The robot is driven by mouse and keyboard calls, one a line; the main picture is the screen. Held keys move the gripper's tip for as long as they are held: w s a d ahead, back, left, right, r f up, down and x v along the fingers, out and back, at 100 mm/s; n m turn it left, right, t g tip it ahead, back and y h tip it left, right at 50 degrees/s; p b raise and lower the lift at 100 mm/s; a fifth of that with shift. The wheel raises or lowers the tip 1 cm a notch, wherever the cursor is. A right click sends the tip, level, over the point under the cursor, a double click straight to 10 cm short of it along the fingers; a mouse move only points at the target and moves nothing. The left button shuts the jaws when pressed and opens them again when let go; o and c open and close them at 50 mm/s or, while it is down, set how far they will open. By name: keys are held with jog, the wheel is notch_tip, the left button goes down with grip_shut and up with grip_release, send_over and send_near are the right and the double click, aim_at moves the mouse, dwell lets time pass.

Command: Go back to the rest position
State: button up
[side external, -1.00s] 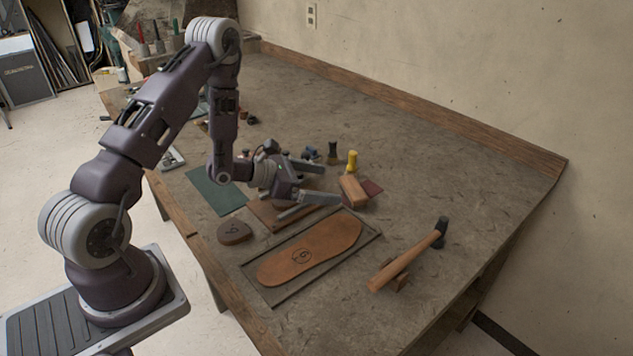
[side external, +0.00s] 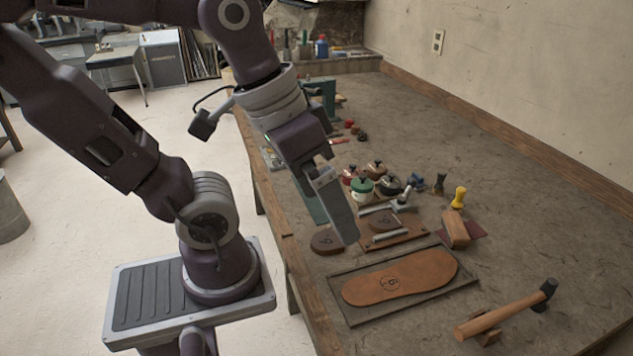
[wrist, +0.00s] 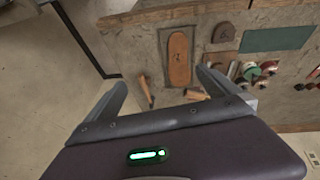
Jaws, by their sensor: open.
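My gripper (side external: 338,205) is raised over the left edge of the workbench in the side view, above the round leather piece. In the wrist view my gripper (wrist: 165,88) has its two fingers spread wide with nothing between them. The leather sole (side external: 400,277) lies flat on its dark tray (side external: 350,316), apart from the gripper. It also shows in the wrist view, where the sole (wrist: 179,58) is far below the fingers. The round leather heel piece (side external: 327,241) lies on the bench beside the tray.
A hammer (side external: 507,314) rests on a wooden block at the front right. A wooden block (side external: 455,229), a yellow-handled tool (side external: 459,197) and several small pots, including a green one (side external: 362,189), stand behind the sole. The bench's right side (side external: 540,220) is clear.

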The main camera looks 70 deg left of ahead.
jog(key=shift+a+r+m+t+y, duration=0.25)
jog(key=shift+a+t+y, duration=0.1)
jog(key=shift+a, duration=0.25)
jog(key=shift+a+r+m+t+y, duration=0.15)
jog(key=shift+a+r+t+y, duration=0.15)
jog(key=shift+a, duration=0.25)
jog(key=shift+f, duration=0.1)
